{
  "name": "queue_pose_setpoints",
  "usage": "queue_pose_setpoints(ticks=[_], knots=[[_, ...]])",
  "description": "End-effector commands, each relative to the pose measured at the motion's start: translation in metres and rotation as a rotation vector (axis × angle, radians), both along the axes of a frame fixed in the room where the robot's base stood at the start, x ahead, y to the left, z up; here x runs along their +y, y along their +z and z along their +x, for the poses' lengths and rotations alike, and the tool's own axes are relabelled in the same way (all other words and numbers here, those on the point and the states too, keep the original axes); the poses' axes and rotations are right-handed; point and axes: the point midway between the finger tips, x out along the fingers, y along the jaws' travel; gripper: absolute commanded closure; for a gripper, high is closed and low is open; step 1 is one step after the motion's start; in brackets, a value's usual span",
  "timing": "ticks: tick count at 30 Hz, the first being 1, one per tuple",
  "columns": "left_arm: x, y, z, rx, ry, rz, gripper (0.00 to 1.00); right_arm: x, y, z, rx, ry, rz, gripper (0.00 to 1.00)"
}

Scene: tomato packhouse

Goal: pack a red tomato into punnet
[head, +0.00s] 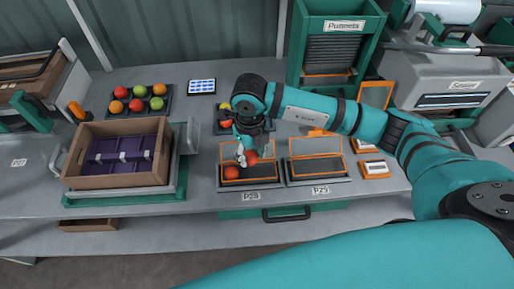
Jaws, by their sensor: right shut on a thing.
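My right gripper (244,156) reaches in from the right and is shut on a red tomato (251,157). It holds the tomato over the back part of the left punnet (262,180), an orange-edged clear one on a dark tray labelled like "P28". Another red tomato (232,173) sits in the front left of that punnet. The gripper hides part of the punnet's back and lid. A second orange-edged punnet (318,168), to the right at "P29", looks empty. My left gripper is not in view.
A tray (138,119) of red, orange and green tomatoes stands at the back left; another (217,128) is partly behind my arm. A cardboard box (116,181) with purple inserts is on the left. A green "Punnets" rack (335,75) and a sealer (450,80) stand behind right.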

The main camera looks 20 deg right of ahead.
Motion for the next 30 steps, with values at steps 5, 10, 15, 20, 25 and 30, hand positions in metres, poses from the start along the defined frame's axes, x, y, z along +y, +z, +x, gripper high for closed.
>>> queue_pose_setpoints(ticks=[5,10,15,20,25,30], knots=[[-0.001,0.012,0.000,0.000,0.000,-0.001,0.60,0.005,-0.001,0.004,0.003,-0.259,-0.006,0.75],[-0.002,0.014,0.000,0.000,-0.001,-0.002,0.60,0.006,-0.004,0.006,0.002,-0.366,-0.009,0.75],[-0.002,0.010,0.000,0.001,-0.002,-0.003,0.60,0.006,-0.010,0.006,0.002,-0.378,-0.010,0.75],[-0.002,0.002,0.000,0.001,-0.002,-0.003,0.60,0.006,-0.021,0.006,0.002,-0.377,-0.010,0.75],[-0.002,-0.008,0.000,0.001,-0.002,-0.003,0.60,0.006,-0.037,0.006,0.001,-0.376,-0.009,0.75],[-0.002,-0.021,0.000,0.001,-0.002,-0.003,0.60,0.006,-0.056,0.006,0.002,-0.375,-0.009,0.75]])
